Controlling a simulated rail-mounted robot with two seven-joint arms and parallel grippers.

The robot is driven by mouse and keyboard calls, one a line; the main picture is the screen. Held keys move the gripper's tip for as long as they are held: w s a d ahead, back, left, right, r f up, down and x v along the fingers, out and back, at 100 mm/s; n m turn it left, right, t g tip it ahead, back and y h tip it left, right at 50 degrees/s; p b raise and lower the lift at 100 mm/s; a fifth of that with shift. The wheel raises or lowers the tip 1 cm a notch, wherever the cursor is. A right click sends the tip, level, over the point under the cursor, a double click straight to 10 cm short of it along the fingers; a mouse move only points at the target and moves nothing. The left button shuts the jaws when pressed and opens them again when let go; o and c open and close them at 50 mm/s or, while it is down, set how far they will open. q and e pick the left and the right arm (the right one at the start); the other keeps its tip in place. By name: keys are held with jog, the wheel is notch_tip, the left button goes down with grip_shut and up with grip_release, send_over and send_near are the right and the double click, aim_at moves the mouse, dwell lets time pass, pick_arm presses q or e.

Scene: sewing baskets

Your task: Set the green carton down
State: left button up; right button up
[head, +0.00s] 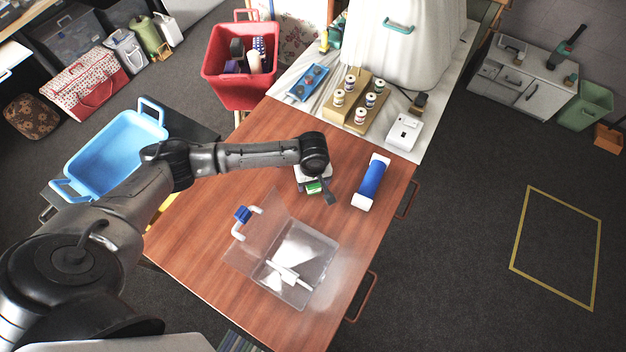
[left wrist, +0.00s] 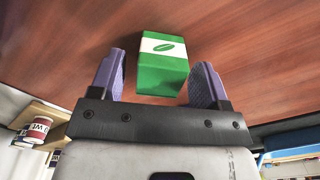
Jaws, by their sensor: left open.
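The green carton (left wrist: 162,72), with a white band and a leaf mark, shows in the left wrist view against the wooden table. It also shows in the head view as a small green patch (head: 313,187), mostly hidden under my left wrist. My left gripper (head: 319,188) is over the table at the carton. In the left wrist view its two purple fingers are spread, one on each side of the carton, with gaps between. The carton seems to rest on the wooden table (head: 205,255), though its base is hard to see. My right gripper is not in view.
A clear open box (head: 318,252) with a blue-latched lid stands in front. A blue-and-white roll (head: 371,182) lies to the right. A wooden rack (head: 348,117) of spools, a blue tray (head: 307,83) and a white device (head: 404,132) are behind. A blue basket (head: 115,150) is left.

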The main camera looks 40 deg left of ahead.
pick_arm(q)
jog(key=shift+r, duration=0.15)
notch_tip(320, 180, up, 12)
jog(key=p, duration=0.1)
dwell(0.4)
dwell(0.4)
